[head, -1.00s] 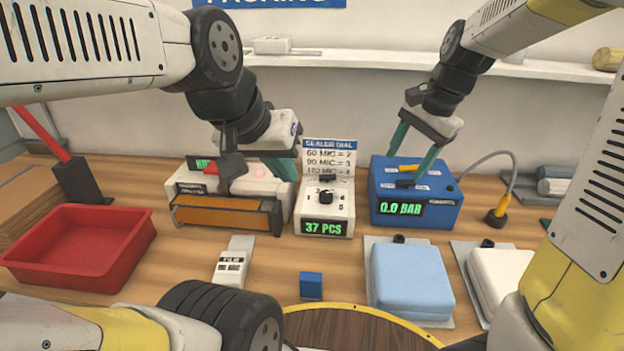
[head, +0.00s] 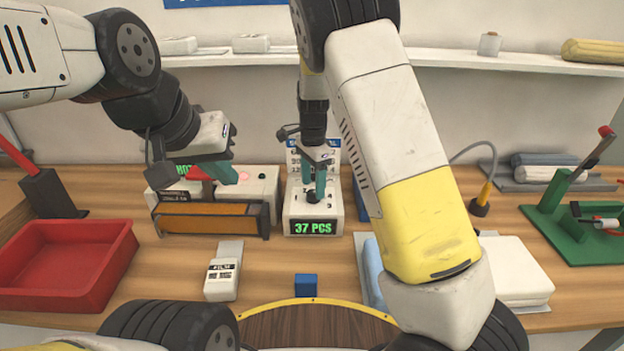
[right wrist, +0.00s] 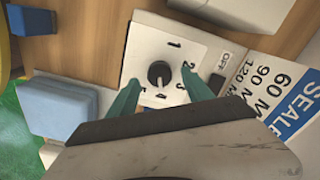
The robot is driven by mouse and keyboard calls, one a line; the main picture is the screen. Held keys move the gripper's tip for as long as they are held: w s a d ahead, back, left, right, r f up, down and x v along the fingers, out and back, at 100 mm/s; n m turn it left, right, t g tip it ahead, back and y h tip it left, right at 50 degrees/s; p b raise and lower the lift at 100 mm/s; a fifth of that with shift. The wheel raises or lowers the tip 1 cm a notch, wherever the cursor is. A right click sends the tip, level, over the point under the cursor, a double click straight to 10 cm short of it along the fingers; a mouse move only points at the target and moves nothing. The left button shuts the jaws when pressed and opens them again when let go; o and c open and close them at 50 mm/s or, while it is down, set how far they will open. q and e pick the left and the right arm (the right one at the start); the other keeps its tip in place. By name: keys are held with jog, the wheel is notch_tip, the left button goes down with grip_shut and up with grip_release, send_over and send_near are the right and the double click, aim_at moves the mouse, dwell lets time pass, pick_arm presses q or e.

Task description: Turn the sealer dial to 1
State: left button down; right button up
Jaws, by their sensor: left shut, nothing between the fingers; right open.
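The sealer dial is a black knob (right wrist: 158,74) on a white box (head: 300,210) with a green "37 PCS" display. In the right wrist view, numbers ring the knob. A pale mark on the knob seems to face the 4, but it is small. My right gripper (head: 314,184) points down over the box. In the right wrist view it is open (right wrist: 158,90), its teal fingers on either side of the knob and apart from it. My left gripper (head: 222,173) is shut and empty, above the heat sealer (head: 265,185) near its red part.
A sign (right wrist: 285,100) stands behind the dial box. A blue block (head: 306,285) and a white labelled device (head: 223,275) lie in front. A red tray (head: 65,265) is at left and a green stand (head: 570,235) at right. My right arm hides much of the blue pressure unit.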

jog(key=shift+f, duration=1.25)
grip_shut()
